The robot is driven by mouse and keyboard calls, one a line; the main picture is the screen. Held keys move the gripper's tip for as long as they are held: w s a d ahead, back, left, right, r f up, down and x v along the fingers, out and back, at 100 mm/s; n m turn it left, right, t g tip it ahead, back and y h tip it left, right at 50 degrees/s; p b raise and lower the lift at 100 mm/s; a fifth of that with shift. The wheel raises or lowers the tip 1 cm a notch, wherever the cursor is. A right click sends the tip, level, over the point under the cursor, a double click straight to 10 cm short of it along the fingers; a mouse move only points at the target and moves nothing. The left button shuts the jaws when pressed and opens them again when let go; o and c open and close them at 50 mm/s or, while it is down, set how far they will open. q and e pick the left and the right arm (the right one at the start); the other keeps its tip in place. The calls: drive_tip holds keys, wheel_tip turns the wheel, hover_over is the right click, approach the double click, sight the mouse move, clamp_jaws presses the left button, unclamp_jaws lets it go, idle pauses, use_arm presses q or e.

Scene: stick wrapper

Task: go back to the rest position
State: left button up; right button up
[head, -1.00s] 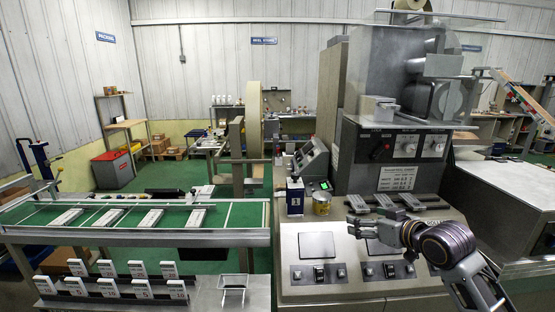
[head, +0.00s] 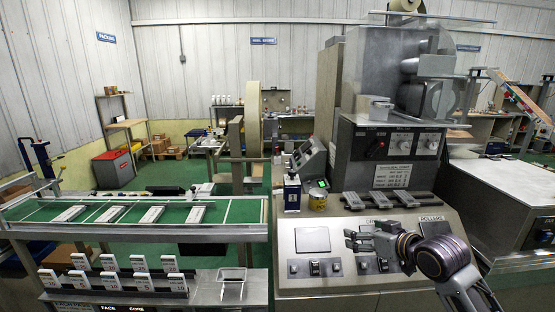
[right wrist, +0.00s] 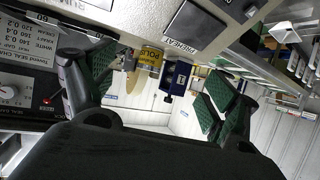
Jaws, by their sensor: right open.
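My right gripper (head: 350,239) reaches in from the right in the head view, over the sloped front of the grey machine console (head: 300,220). It is open with nothing between its fingers. In the right wrist view the two green-padded fingers (right wrist: 158,85) are spread wide, with a blue bottle (right wrist: 177,78) and a yellow tin (right wrist: 150,57) seen beyond the gap. My left gripper is not in view.
The blue-and-white bottle (head: 292,194) and yellow tin (head: 317,199) stand on the console's left ledge. Dark rollers (head: 405,200) lie behind my right gripper. A conveyor (head: 110,232) with white packs and a card rack (head: 120,280) are at left.

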drive_tip(key=s+a+f+m+g+h, duration=0.3)
drive_tip(key=s+f+g, duration=0.6)
drive_tip(key=s+f, duration=1.85)
wheel_tip(320, 180, down, 32)
drive_tip(key=s+r+n+h, duration=0.1)
drive_tip(key=s, duration=0.2)
drive_tip(key=s+d+f+g, duration=0.1)
drive_tip(key=s+d+f, duration=0.1)
drive_tip(key=s+f, duration=0.8)
drive_tip(key=s+d+f+g, duration=0.1)
drive_tip(key=s+d+f, duration=0.2)
drive_tip(key=s+f, duration=0.8)
drive_tip(key=shift+s+n, duration=0.3)
drive_tip(key=shift+s, duration=0.35)
